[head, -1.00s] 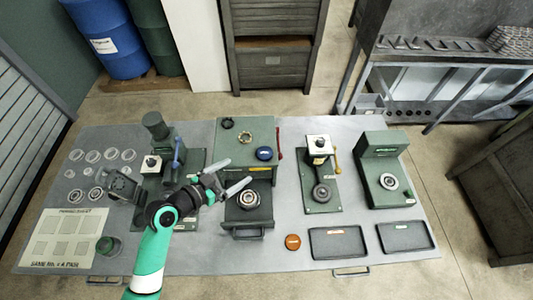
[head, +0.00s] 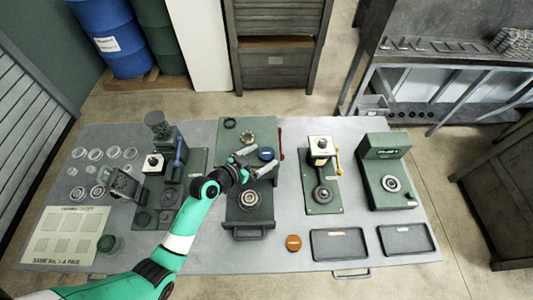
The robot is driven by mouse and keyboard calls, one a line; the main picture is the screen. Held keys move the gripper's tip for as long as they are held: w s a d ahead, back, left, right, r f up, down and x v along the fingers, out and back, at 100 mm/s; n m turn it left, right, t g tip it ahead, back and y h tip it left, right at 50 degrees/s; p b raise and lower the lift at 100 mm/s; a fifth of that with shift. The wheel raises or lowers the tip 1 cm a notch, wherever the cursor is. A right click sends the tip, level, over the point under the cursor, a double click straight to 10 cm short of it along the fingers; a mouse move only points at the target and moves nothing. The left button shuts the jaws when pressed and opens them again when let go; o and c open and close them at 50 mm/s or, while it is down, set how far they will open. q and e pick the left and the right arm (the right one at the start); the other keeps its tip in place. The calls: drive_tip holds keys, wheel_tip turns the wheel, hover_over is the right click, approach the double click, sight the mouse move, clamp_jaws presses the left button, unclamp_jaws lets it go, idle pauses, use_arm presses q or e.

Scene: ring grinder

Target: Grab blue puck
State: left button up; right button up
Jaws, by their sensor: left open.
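The blue puck (head: 266,153) lies on the right part of the green station plate (head: 230,138) at the back middle of the table. My left gripper (head: 264,158) is open in the head view. Its two fingers point toward the puck, one to its left and one just in front of it. The puck's top is largely visible near the fingertips. I cannot tell how high the fingers are above the plate or whether they touch the puck. My right gripper is not in view.
A brass ring (head: 247,137) and a dark ring (head: 229,122) lie on the same plate. A red lever (head: 281,143) stands at its right edge. A press with a yellow handle (head: 338,163) is further right. An orange puck (head: 293,243) and two black trays (head: 338,244) lie in front.

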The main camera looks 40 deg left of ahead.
sight(261, 159)
use_arm(q)
drive_tip(key=c, duration=1.4)
drive_tip(key=shift+r, duration=0.35)
wheel_tip(261, 159, up, 3)
drive_tip(key=shift+s+d+r+p, duration=0.1)
drive_tip(key=shift+d+r+p, duration=0.05)
drive_tip(key=shift+p, duration=0.3)
drive_tip(key=s+d+r+p, duration=0.1)
drive_tip(key=s+d+r, duration=0.2)
drive_tip(key=s+d+r+p, duration=0.2)
drive_tip(key=s+d+r, duration=0.1)
drive_tip(key=s+d+r+p, duration=0.1)
drive_tip(key=s+d+r, duration=0.2)
drive_tip(key=s, duration=0.1)
drive_tip(key=shift+s, duration=0.1)
